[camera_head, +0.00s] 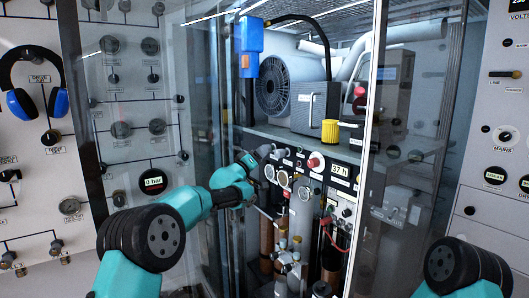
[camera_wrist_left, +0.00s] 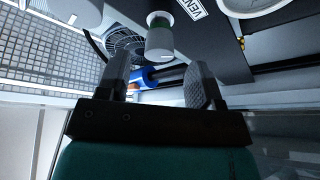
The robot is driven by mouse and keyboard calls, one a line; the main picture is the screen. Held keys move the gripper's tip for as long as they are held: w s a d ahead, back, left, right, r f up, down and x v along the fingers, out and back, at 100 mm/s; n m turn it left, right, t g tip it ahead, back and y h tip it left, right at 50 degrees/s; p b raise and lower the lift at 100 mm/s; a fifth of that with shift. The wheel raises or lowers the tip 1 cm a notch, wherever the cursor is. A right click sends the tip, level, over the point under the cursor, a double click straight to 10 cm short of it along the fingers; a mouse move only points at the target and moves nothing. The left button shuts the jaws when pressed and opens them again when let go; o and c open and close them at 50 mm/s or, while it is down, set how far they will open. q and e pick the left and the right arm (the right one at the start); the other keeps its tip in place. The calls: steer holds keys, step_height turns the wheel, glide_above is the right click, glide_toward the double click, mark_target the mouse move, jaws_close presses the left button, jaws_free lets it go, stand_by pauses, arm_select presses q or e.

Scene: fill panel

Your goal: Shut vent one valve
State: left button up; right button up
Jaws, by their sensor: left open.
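In the left wrist view a pale knob with a dark green band (camera_wrist_left: 160,38) stands out from a dark panel, beside a white label (camera_wrist_left: 194,8) that reads "VEN" before it is cut off. I cannot read a number on it. My left gripper (camera_wrist_left: 158,82) is open, its two fingers apart, with the knob just beyond the gap between the tips. In the head view my left gripper (camera_head: 266,151) is at the upper left of the black fill panel (camera_head: 312,167), close to its small knobs. My right gripper is out of view; only part of that arm shows at lower right.
The panel carries gauges (camera_head: 283,179), a red knob (camera_head: 315,161) and a "37 h" display (camera_head: 341,169). Glass doors and a metal post (camera_head: 371,130) flank the opening.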

arm_select(q)
steer(key=shift+x, duration=2.05)
